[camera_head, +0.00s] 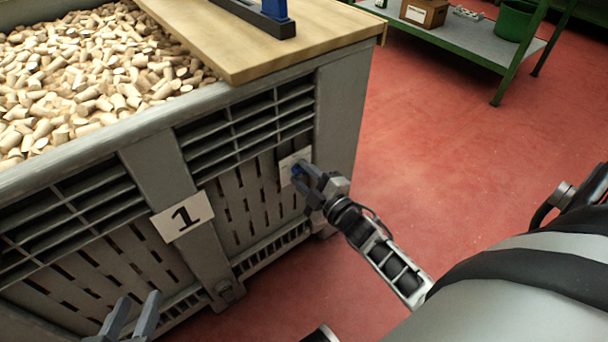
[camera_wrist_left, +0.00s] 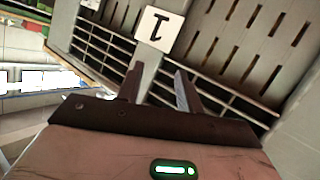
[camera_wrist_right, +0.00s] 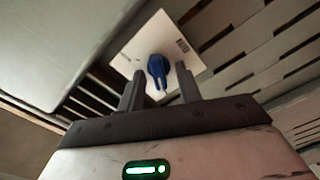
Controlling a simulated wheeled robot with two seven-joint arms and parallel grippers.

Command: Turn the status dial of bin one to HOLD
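Bin one is a large grey slatted crate (camera_head: 160,160) with a white number 1 sign (camera_head: 182,216) on its side. A white plate (camera_head: 288,166) with a blue dial (camera_head: 298,170) is fixed to the slats right of the sign. In the right wrist view the dial (camera_wrist_right: 157,66) has a narrow handle pointing down the picture; the plate's small print is unreadable. My right gripper (camera_wrist_right: 160,76) is at the dial, open, with one finger each side of the handle and visible gaps. My left gripper (camera_head: 136,312) is open and empty, low before the crate; the sign (camera_wrist_left: 158,28) shows beyond it.
Corks (camera_head: 90,70) fill the crate. A wooden board (camera_head: 265,40) lies across its top, with a black and blue tool (camera_head: 262,15) on it. The red floor (camera_head: 440,140) to the right is clear up to a green-framed shelf (camera_head: 470,40).

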